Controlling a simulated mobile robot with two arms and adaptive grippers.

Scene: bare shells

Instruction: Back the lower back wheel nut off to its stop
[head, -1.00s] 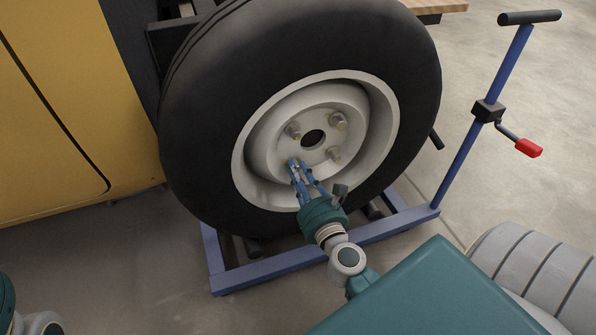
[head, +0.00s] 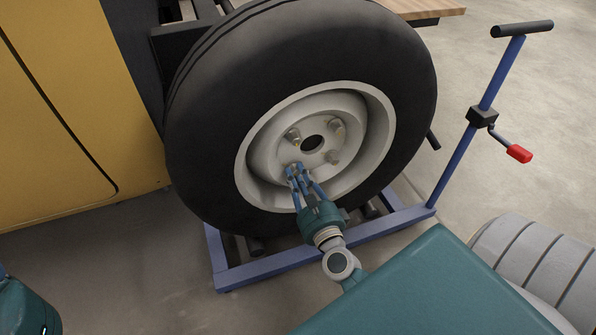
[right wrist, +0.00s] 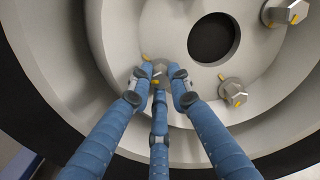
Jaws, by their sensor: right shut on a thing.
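The large black-tyred wheel (head: 400,75) has a pale rim with several nuts around a dark centre hole (head: 312,143). My right gripper (head: 296,171) reaches up from below to the lower-left nut. In the right wrist view its three blue fingers (right wrist: 158,84) are shut around that grey nut (right wrist: 158,70), which is partly hidden between the fingertips. Yellow marks show by this nut. Another nut (right wrist: 232,92) sits to its right, free of the fingers, and one more nut (right wrist: 287,12) is at the upper right. My left gripper is out of view.
A blue wheel stand (head: 270,268) runs under the tyre, with an upright post (head: 462,155) and a red-handled crank (head: 518,153) at the right. A yellow body panel (head: 70,90) fills the left. A wooden top (head: 425,8) shows behind the wheel. Floor at far right is clear.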

